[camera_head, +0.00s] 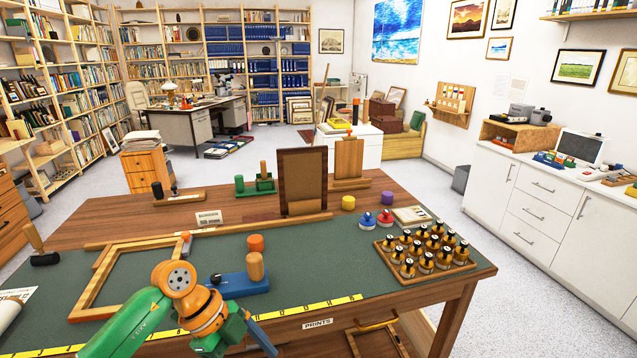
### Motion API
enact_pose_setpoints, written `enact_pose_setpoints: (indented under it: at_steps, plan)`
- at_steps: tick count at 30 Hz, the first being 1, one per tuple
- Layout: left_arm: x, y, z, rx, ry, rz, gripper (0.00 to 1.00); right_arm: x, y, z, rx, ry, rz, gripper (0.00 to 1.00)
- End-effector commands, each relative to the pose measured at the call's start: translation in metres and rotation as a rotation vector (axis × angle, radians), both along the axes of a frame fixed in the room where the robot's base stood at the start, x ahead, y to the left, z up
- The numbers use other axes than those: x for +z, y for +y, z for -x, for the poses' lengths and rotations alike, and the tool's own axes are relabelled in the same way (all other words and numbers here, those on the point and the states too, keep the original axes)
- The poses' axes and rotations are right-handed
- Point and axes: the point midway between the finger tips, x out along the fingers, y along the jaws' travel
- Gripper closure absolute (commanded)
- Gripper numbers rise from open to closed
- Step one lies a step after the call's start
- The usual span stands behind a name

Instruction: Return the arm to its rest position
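My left arm comes in from the bottom left, green with an orange wrist, over the front of the green work mat (330,262). My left gripper (247,338) points down and to the right at the table's front edge, near the yellow ruler strip. I see no object held in it, but its fingers are partly hidden and I cannot tell whether they are open. My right arm and gripper are not in view.
A blue block with a wooden handle (238,285) stands close behind my wrist. An empty wooden frame (88,300) lies to the left. A rack of small bottles (388,265) sits at right. An upright brown framed panel (287,183) stands behind. The mat's middle is clear.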

Motion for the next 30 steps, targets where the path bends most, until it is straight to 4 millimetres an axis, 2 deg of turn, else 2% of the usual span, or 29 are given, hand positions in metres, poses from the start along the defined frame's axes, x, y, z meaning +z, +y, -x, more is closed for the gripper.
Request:
enact_pose_setpoints:
  at_steps: [5,6,8,10,12,14,15,17,18,20,21,23,24,26,27,30]
  plan:
    - [-0.012,-0.071,0.000,0.005,-0.036,0.486,0.07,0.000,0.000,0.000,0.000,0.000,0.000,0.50]
    - [-0.013,-0.087,-0.008,0.072,-0.071,0.640,0.07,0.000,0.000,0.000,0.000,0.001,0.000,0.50]
    - [-0.022,-0.095,-0.026,0.250,-0.146,0.834,0.07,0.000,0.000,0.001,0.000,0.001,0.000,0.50]
    - [-0.054,-0.079,-0.052,0.558,-0.244,0.940,0.07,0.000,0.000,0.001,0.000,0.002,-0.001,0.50]
    - [-0.097,-0.052,-0.061,0.808,-0.301,0.909,0.07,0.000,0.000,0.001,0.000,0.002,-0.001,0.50]
    - [-0.138,-0.028,-0.057,0.988,-0.321,0.831,0.07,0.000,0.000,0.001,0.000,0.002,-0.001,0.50]
    - [-0.165,-0.012,-0.049,1.091,-0.323,0.763,0.07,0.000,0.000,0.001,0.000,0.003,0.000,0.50]
    - [-0.206,0.010,-0.029,1.225,-0.308,0.647,0.07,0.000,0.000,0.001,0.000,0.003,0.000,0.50]
    - [-0.233,0.023,-0.011,1.303,-0.290,0.563,0.07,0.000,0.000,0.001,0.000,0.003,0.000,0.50]
    - [-0.270,0.041,0.021,1.399,-0.249,0.428,0.07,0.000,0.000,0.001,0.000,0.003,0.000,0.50]
    - [-0.293,0.051,0.046,1.453,-0.214,0.336,0.07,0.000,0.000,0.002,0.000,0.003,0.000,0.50]
    - [-0.324,0.064,0.087,1.518,-0.152,0.198,0.07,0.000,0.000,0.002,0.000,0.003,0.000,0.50]
    - [-0.342,0.071,0.117,1.550,-0.105,0.106,0.07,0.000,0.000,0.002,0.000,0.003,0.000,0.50]
    - [-0.364,0.078,0.164,1.586,-0.027,-0.025,0.07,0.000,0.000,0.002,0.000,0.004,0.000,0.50]
    - [-0.375,0.081,0.194,1.603,0.025,-0.105,0.07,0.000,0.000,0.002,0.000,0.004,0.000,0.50]
    - [-0.392,0.084,0.259,1.618,0.146,-0.265,0.07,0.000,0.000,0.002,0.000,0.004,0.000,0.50]
